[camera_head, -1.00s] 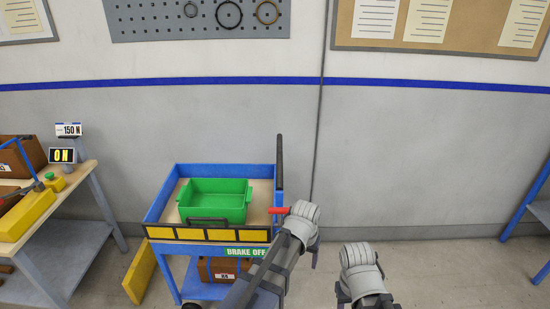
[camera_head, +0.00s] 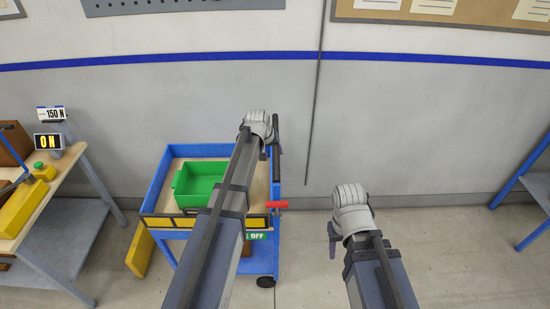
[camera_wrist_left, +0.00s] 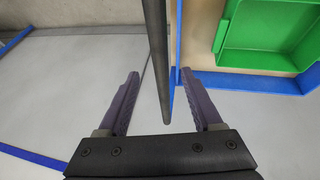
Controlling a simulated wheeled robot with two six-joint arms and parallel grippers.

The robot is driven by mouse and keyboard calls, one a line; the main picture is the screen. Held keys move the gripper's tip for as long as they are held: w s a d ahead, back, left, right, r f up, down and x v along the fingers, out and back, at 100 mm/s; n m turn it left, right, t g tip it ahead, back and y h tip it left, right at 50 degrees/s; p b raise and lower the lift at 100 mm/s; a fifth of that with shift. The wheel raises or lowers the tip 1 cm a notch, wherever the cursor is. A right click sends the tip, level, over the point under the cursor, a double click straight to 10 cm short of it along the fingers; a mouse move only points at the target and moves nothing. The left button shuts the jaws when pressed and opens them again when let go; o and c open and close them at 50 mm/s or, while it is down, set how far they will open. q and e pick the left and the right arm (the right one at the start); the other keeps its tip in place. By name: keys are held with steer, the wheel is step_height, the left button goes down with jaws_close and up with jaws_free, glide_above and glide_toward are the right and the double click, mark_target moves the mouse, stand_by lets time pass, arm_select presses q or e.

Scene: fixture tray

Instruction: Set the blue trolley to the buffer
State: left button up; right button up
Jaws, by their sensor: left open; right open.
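The blue trolley (camera_head: 154,190) stands near the wall with a green bin (camera_head: 200,190) in its top tray. A dark upright handle bar (camera_head: 277,135) rises at its right side, and a red lever (camera_head: 278,204) sticks out below it. My left gripper (camera_head: 265,150) is at the handle, its fingers mostly hidden behind the wrist. In the left wrist view, the open fingers (camera_wrist_left: 158,85) have the dark bar (camera_wrist_left: 157,60) showing between them; contact cannot be told. My right gripper (camera_head: 333,240) is open and empty, right of the trolley. I cannot tell which thing is the buffer.
A yellow panel (camera_head: 141,250) leans at the trolley's left. Part of the green brake sign is hidden by my left arm. Floor right of the trolley is clear.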

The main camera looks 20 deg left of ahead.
mark_target(275, 160)
arm_select(q)
steer(key=b+x, duration=0.6)
steer(key=x, duration=0.2)
steer(key=shift+b, duration=0.4)
steer(key=shift+r, duration=0.1)
jaws_close()
stand_by(1.0)
